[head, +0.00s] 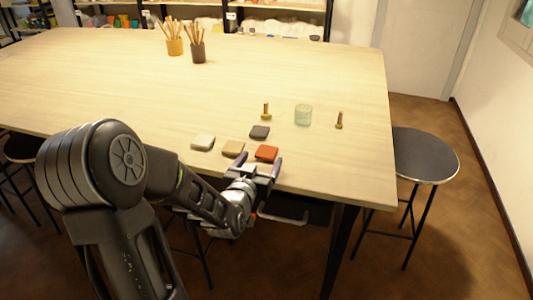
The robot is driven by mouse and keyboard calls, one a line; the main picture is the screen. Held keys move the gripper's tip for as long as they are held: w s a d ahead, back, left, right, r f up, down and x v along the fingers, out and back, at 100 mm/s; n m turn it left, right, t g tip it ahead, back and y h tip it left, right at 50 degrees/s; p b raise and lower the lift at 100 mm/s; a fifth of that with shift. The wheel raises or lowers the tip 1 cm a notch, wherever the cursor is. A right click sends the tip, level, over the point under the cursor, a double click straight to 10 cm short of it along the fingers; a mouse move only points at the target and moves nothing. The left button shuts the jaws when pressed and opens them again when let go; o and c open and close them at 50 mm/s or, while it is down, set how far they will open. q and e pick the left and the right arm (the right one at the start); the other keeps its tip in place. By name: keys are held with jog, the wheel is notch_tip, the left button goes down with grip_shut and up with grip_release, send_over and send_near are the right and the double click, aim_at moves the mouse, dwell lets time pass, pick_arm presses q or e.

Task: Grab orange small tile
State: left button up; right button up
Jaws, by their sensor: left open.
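The small orange tile (266,153) lies flat near the front edge of the wooden table (130,80). My left gripper (259,161) is at that edge, with its fingers open and pointing toward the tile. The tile shows between the fingertips, closer to the right finger. I cannot tell whether a finger touches it, and nothing appears to be held. My right gripper is not in view.
A tan tile (233,148), a white tile (203,142) and a dark grey tile (260,132) lie close by. Behind them stand a pale green glass (303,115) and two small wooden-handled tools (266,111) (339,120). A stool (424,155) stands right of the table.

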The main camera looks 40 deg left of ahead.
aim_at(266, 153)
pick_arm(q)
jog(key=p+x, duration=0.1)
jog(key=x, duration=0.3)
jog(key=shift+w+a+f, duration=0.1)
jog(key=shift+w, duration=0.25)
jog(key=shift+c, duration=0.2)
jog(key=c, duration=1.5)
